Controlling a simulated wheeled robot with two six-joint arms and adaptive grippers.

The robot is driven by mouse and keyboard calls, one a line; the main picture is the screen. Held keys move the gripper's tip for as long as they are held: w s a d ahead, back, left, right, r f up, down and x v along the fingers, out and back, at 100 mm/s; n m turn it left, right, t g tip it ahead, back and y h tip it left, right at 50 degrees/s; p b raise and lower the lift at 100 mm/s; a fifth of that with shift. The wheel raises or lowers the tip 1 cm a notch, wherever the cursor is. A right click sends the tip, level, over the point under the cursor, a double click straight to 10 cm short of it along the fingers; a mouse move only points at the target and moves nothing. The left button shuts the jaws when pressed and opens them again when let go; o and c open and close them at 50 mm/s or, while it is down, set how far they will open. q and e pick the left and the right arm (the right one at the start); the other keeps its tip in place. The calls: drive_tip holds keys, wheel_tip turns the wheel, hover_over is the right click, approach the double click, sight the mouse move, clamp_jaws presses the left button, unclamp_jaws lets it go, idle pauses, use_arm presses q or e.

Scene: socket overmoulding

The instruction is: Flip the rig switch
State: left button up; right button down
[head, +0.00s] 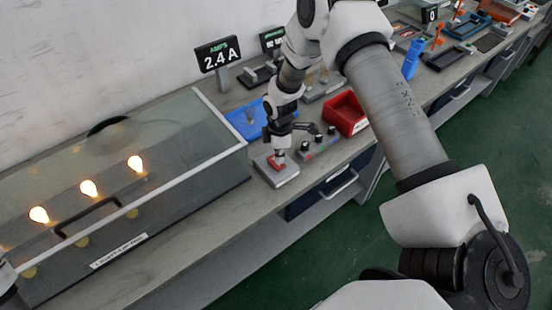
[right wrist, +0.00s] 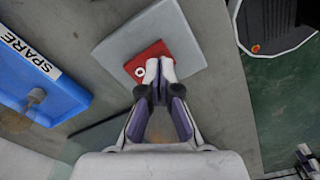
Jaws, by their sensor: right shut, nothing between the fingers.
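The rig switch is a red rocker (right wrist: 143,61) with a white ring mark, set on a grey block (right wrist: 187,28) in the right wrist view. In the head view the block (head: 285,180) stands near the bench's front edge. My right gripper (right wrist: 160,69) is shut and empty, its fingertips at the lower right part of the rocker and hiding some of it. In the head view the right gripper (head: 279,156) points down over the red rocker. Whether it touches the rocker I cannot tell. My left gripper is out of view.
A clear-covered case (head: 190,130) with three glowing bulbs (head: 88,187) fills the left of the bench. A display (head: 218,54) reads 2.4 A. A blue SPARE tray (right wrist: 62,88), a red bin (head: 346,113) and a small button box (head: 320,145) stand close to the switch.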

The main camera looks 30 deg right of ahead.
sight(279, 167)
drive_tip(key=shift+r+p, duration=1.7)
drive_tip(key=shift+r, duration=1.05)
drive_tip(key=shift+f, duration=0.1)
drive_tip(key=shift+s+a+f, duration=0.15)
drive_tip(key=shift+s+f, duration=0.05)
drive_tip(key=shift+s, duration=0.05)
drive_tip(key=s+a+f+m, duration=0.1)
drive_tip(key=s, duration=0.1)
drive_tip(key=s+a+f, duration=0.1)
drive_tip(key=s+f, duration=0.1)
drive_tip(key=s+a+f+m, duration=0.1)
drive_tip(key=shift+s+a+f+m+y, duration=0.2)
drive_tip(key=shift+s+f+m+y, duration=0.1)
drive_tip(key=shift+s, duration=0.1)
drive_tip(key=s+a+f+m+b, duration=0.15)
drive_tip(key=s+m, duration=0.35)
drive_tip(key=s, duration=0.7)
drive_tip(key=s+a+f+m, duration=0.3)
drive_tip(key=s+m, duration=0.3)
drive_tip(key=s, duration=0.5)
wheel_tip(279, 167, down, 7)
drive_tip(key=b, duration=0.6)
drive_tip(key=shift+w+a+b, duration=0.15)
drive_tip(key=shift+w+b, duration=0.25)
drive_tip(key=shift+w, duration=0.05)
